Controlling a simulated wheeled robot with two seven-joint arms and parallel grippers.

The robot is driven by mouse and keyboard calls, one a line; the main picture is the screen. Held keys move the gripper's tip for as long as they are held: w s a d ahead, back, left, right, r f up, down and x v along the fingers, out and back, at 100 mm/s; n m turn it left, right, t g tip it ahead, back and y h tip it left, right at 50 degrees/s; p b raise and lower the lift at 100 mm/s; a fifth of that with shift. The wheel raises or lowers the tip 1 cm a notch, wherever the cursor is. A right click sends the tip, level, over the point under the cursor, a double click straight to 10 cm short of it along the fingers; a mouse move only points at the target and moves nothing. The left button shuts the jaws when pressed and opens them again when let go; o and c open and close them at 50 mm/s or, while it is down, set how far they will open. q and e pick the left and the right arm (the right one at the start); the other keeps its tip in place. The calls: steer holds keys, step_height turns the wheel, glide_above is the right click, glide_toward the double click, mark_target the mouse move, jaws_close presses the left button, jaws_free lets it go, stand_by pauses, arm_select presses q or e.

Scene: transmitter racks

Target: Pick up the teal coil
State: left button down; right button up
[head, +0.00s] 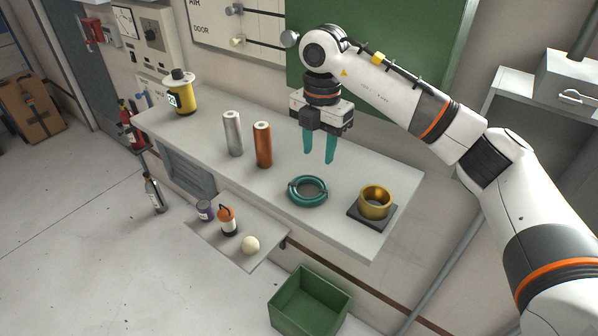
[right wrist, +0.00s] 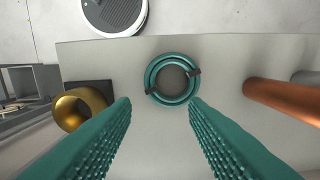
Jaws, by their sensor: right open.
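The teal coil (head: 307,203) is a ring lying flat on the pale bench (head: 215,155), near its front edge; two dark clips show on it in the right wrist view (right wrist: 150,76). My right gripper (head: 318,158) points down with teal fingers, open and empty. It hangs above the bench, behind the coil in the head view and apart from it. In the right wrist view the coil lies just beyond and between the open fingertips (right wrist: 160,104). My left gripper is not in view.
A brass ring (head: 375,197) on a dark base stands right of the coil. Copper (head: 263,145) and silver (head: 232,134) cylinders stand to its left. A yellow device (head: 183,95) is at the far left. A lower shelf (head: 262,236) holds small items; a green bin (head: 309,306) is on the floor.

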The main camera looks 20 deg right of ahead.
steer(key=p, duration=0.2)
glide_above(320, 194)
steer(key=s, duration=0.1)
step_height(320, 194, down, 5)
steer(key=shift+a+r, duration=0.1)
steer(key=shift+a, duration=0.05)
steer(key=f+p, duration=0.1)
steer(key=f, duration=0.2)
steer(key=f+p, duration=0.1)
steer(key=f, duration=0.1)
steer(key=shift+w+p, duration=0.35)
steer(key=shift+d+f, duration=0.2)
steer(key=shift+f, duration=0.3)
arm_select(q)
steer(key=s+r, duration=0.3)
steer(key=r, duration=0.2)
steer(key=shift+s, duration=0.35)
arm_select(e)
jaws_close()
